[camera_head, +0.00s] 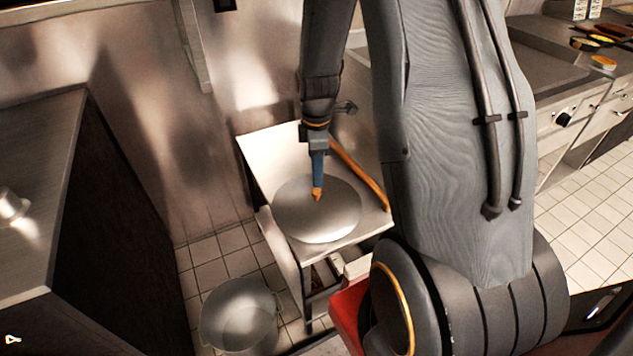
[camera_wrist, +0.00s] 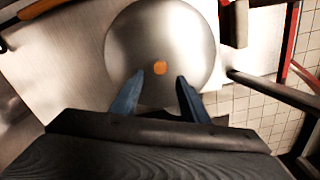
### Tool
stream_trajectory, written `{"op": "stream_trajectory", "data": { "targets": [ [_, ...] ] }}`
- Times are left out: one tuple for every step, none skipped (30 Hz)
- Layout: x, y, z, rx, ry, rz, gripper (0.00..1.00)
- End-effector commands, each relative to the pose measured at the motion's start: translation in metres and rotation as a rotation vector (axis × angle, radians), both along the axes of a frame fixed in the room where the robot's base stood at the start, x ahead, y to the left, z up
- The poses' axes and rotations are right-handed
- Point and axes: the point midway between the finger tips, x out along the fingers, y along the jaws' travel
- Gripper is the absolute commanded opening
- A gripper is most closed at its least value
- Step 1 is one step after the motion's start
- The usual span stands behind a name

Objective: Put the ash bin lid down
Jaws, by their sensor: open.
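The ash bin lid (camera_head: 330,222) is a round, shiny metal disc with a small orange-brown knob. It lies on a small pale metal table (camera_head: 262,150) against the wall. In the wrist view the lid (camera_wrist: 185,32) lies flat, with its knob (camera_wrist: 160,68) near its middle. My gripper (camera_head: 317,192) points down over the lid, close to the knob. In the wrist view its two blue fingers (camera_wrist: 158,92) are apart, with nothing held between them. The head view does not show clearly whether a finger touches the knob. An open metal bin (camera_head: 240,312) stands on the floor, lower left.
An orange-handled tool (camera_head: 360,175) lies along the table's right side. A dark-sided counter (camera_head: 125,200) stands at left. A red object (camera_head: 348,312) is below the table's front right. Tiled floor shows around the bin.

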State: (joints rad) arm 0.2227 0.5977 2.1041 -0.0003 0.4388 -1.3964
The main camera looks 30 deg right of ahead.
Motion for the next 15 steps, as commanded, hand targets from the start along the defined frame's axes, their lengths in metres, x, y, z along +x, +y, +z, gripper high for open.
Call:
{"op": "stream_trajectory", "data": {
  "targets": [
    [0.001, 0.000, 0.010, -0.001, -0.004, 0.000, 0.41],
    [0.001, 0.000, 0.015, -0.001, -0.004, 0.000, 0.41],
    [0.001, 0.000, 0.022, 0.000, -0.003, 0.000, 0.41],
    [0.001, 0.000, 0.026, 0.000, -0.003, 0.000, 0.41],
    [0.001, 0.000, 0.030, 0.000, -0.003, 0.000, 0.41],
    [0.001, 0.000, 0.036, -0.001, -0.003, 0.000, 0.41],
    [0.001, 0.000, 0.039, -0.001, -0.002, 0.000, 0.41],
    [0.001, 0.000, 0.042, -0.001, -0.002, 0.000, 0.41],
    [0.000, 0.000, 0.046, -0.001, -0.002, 0.000, 0.41],
    [0.000, 0.000, 0.049, 0.000, -0.001, 0.000, 0.41],
    [0.000, 0.000, 0.050, 0.000, 0.000, 0.000, 0.41],
    [0.000, 0.000, 0.052, 0.000, 0.000, -0.002, 0.41],
    [-0.001, 0.001, 0.054, 0.000, 0.000, -0.006, 0.41],
    [-0.002, 0.002, 0.056, 0.000, 0.000, -0.015, 0.41],
    [-0.005, 0.005, 0.059, 0.000, -0.001, -0.035, 0.41]
  ]
}}
